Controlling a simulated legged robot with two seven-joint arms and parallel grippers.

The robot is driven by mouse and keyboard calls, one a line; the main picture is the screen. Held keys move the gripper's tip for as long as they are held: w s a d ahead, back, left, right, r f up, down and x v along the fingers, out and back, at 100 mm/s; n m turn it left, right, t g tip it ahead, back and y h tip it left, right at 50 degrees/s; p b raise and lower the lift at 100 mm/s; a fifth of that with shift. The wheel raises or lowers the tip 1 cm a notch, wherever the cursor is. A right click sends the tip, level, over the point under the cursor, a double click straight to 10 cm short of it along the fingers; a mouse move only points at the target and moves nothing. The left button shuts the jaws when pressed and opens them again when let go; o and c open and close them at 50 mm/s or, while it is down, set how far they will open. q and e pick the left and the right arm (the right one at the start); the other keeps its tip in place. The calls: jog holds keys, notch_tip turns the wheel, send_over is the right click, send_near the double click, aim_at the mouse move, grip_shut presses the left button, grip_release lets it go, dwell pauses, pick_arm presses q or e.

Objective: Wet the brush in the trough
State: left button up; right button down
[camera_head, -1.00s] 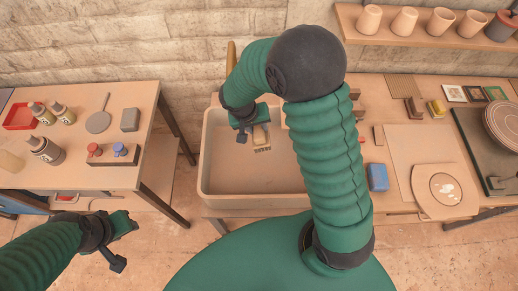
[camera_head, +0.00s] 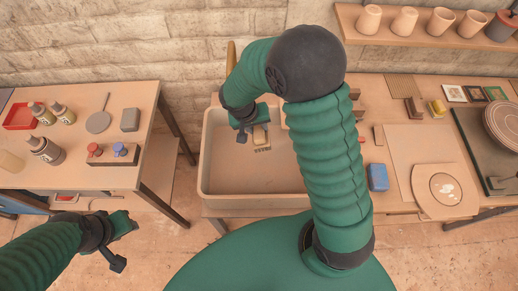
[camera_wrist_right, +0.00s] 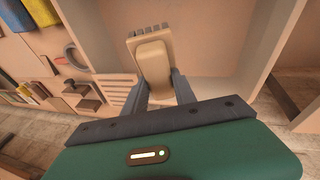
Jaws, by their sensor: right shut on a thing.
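The trough (camera_head: 208,172) is a large pale box with a flat brown inside, in the middle of the head view. My right gripper (camera_head: 252,130) is over the rear part of the trough. It is shut on a small tan brush (camera_head: 262,142) whose bristle end points toward the front. In the right wrist view the brush (camera_wrist_right: 153,62) sits between the two dark fingers, with its toothed bristle edge at the far end. I cannot tell whether the bristles touch the trough's bottom. My left gripper (camera_head: 128,243) is empty, its fingers apart, low at the left.
A left table (camera_head: 70,165) holds bottles, a red tray (camera_head: 18,116) and a block with red and blue knobs. The right table holds a blue block (camera_head: 378,177), boards and a round wheel (camera_head: 503,122). A shelf of cups (camera_head: 405,20) hangs at the back right.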

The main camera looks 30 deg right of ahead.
aim_at(257, 128)
notch_tip(257, 128, up, 4)
jog(key=p, duration=0.3)
jog(key=shift+r, duration=0.1)
jog(key=shift+f, duration=0.2)
